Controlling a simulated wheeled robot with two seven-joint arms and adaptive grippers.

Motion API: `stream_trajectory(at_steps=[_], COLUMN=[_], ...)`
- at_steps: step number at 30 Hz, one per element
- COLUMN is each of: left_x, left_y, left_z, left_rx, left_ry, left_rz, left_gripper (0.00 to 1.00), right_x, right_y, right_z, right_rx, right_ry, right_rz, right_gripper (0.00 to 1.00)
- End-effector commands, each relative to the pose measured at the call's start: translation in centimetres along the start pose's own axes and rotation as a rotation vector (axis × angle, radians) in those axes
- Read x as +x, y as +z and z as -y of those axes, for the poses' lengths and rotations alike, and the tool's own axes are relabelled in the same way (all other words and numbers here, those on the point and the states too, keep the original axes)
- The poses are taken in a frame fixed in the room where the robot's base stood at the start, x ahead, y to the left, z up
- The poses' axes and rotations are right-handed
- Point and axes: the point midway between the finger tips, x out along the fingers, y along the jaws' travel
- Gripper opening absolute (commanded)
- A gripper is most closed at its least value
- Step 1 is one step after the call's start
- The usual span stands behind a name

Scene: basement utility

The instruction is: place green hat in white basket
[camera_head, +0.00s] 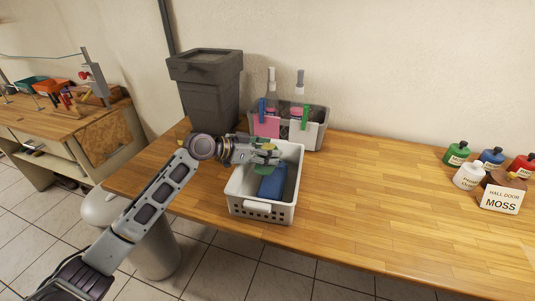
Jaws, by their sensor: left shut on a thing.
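The white basket (262,209) stands on the wooden table near its front edge. A blue cloth-like item (272,183) lies inside it. My left gripper (268,156) reaches in from the left over the basket's upper part. It is shut on the green hat (262,169), which shows only as small green patches around and below the fingers. The gripper hides most of the hat, and I cannot tell whether it touches the basket. My right gripper is not in view.
A grey caddy (318,128) with bottles stands close behind the basket. A dark bin (208,88) is at the back left. Several paint bottles and a "MOSS" box (500,199) stand at the right. The table (380,205) between is clear.

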Motion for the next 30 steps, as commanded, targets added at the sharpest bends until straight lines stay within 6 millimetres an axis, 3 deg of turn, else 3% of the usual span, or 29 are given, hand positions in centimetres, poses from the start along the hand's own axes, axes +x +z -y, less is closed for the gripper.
stream_trajectory(at_steps=[9, 30], left_x=[0.4, 0.8], left_y=[1.0, 2.0], left_z=[0.0, 0.0], left_rx=[0.000, 0.000], left_ry=[0.000, 0.000], left_rz=[-0.001, -0.001], left_gripper=[0.35, 0.35], right_x=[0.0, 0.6], right_y=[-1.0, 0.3], right_z=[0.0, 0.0], right_rx=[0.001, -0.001], right_ry=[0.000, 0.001], right_rz=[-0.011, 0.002], right_gripper=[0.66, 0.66])
